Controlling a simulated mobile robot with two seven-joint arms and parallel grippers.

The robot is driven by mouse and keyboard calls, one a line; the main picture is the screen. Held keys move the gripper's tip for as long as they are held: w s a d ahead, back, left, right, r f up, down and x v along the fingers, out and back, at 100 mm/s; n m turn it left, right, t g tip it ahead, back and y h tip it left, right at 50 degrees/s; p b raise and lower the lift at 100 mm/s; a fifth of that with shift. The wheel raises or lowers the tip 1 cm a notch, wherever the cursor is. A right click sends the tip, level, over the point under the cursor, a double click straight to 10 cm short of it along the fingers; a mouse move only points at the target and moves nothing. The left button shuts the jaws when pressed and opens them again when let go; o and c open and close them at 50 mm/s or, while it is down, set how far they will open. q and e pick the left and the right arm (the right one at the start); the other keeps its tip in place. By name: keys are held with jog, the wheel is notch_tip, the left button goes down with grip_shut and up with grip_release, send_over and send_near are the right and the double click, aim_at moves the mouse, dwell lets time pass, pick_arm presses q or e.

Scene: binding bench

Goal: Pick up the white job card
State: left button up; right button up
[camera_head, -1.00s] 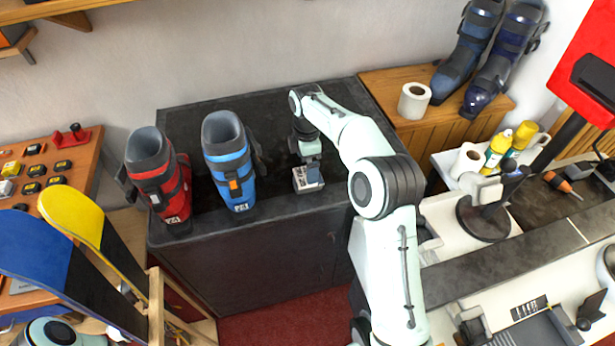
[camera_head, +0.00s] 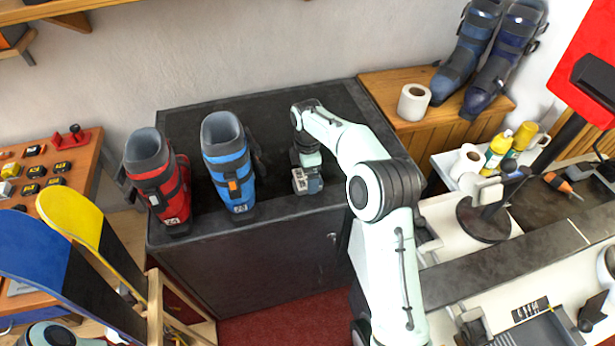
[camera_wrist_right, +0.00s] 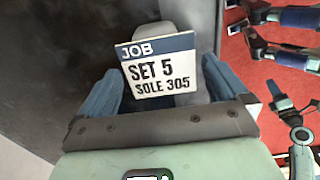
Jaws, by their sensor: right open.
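The white job card (camera_wrist_right: 160,68) has a blue band reading JOB and the text SET 5, SOLE 305. In the right wrist view it stands between the two blue fingers of my right gripper (camera_wrist_right: 162,88), with a gap on each side. A rounded grey shape shows behind the card. In the head view my right gripper (camera_head: 307,182) is low at the front edge of the dark cabinet top, open, and largely hides the card. My left gripper is not in view.
A blue ski boot (camera_head: 228,165) and a red ski boot (camera_head: 158,185) stand on the dark cabinet (camera_head: 250,270), left of my right gripper. Skis (camera_head: 75,220) lean at the left.

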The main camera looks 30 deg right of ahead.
jog(key=c, duration=0.8)
